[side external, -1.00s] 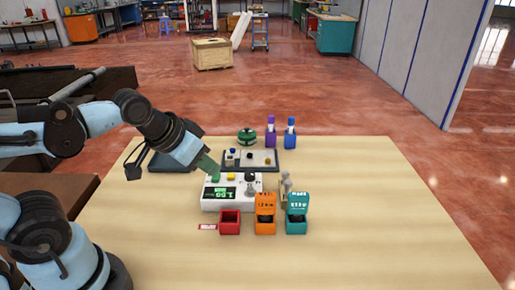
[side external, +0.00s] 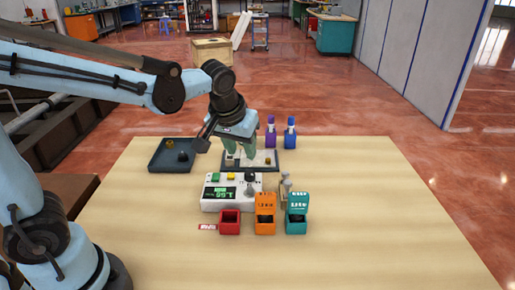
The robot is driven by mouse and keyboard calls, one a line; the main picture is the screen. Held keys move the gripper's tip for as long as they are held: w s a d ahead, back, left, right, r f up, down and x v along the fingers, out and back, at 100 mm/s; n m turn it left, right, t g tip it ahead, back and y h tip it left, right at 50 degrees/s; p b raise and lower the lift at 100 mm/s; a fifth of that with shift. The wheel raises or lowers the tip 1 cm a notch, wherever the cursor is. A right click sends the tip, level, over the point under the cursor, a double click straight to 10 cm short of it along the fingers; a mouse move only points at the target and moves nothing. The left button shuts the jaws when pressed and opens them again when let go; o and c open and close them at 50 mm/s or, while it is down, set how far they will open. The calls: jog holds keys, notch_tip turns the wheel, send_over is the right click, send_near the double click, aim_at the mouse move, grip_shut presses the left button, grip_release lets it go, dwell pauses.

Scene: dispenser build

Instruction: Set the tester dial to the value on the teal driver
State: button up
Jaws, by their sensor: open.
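The white tester (side external: 212,203) stands mid-table with a lit green display (side external: 220,192), a green button (side external: 215,177), a yellow button (side external: 231,176) and a black dial (side external: 249,177) at its right. The display seems to read about 1.55; the dial's pointer is too small to tell. The teal driver (side external: 297,222) is an open box with a raised teal label at the front right; its lettering is too small to read surely. My gripper (side external: 240,160) is open, pointing down with green fingers, above and behind the tester, over the grey tray. It seems empty.
An orange box (side external: 265,222) and a red box (side external: 230,222) stand left of the teal one. A metal post stand (side external: 287,188) is right of the tester. Purple (side external: 270,133) and blue (side external: 290,133) bottles stand behind. A dark tray (side external: 160,164) lies at left. The right side is clear.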

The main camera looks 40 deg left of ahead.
aim_at(249, 173)
jog(key=x, duration=1)
jog(key=shift+w, duration=0.1)
grip_shut()
jog(key=shift+m, duration=0.5)
jog(key=m+h, duration=0.1)
jog(key=m, duration=0.2)
jog(key=shift+a+m+t+h, duration=0.2)
jog(key=shift+m+t+h, duration=0.1)
jog(key=shift+h, duration=0.1)
jog(key=shift+a+m+h, duration=0.1)
jog(key=shift+m+h, duration=0.7)
jog(key=shift+m, duration=1.3)
